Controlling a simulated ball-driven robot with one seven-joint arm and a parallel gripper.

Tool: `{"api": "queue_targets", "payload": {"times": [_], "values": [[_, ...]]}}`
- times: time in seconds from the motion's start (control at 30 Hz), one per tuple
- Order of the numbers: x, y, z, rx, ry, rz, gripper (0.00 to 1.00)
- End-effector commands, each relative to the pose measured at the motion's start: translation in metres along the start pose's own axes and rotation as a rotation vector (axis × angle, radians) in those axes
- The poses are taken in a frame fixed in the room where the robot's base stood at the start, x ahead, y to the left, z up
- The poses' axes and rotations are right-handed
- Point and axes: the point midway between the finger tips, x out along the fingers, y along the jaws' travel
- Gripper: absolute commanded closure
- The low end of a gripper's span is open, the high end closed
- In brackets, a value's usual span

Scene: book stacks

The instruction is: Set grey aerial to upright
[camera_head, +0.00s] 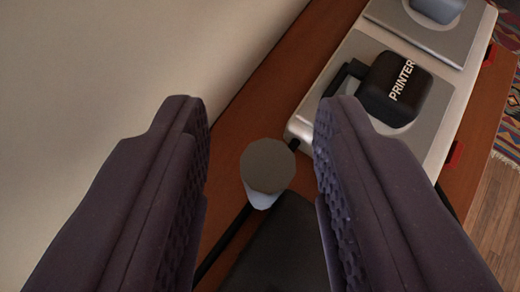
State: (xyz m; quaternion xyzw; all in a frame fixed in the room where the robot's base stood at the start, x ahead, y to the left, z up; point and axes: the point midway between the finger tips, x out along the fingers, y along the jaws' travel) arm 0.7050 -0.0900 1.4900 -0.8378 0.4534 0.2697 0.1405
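A grey round-ended piece (268,165), which looks like the grey aerial seen nearly end-on, shows between my fingers. Its flat grey end faces the camera and a paler side shows just below. Its lower part and its exact tilt cannot be made out. My gripper (263,110) is open, with one dark ridged finger on each side of the grey piece. There is a visible gap on both sides, and neither finger appears to touch it. A black part (282,250) lies below the grey piece in the picture, partly hidden by the right finger.
A silver panel (343,75) at the upper right carries a black block marked PRINTER (395,88) and another dark block (438,8). A brown wooden surface (262,108) lies under it. A pale wall (130,60) fills the left. A patterned rug (510,125) shows at the right.

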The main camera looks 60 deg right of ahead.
Motion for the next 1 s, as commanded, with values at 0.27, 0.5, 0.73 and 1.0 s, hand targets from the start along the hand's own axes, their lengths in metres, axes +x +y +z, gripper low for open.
{"api": "queue_targets", "payload": {"times": [0.27,0.5,0.73,1.0], "values": [[-0.028,-0.001,0.001,0.001,0.001,-0.003,0.61],[-0.069,-0.001,0.001,-0.001,0.000,-0.003,0.61],[-0.078,-0.001,0.001,-0.001,0.000,0.001,0.61],[-0.078,-0.001,0.001,0.000,0.000,0.000,0.61]]}}
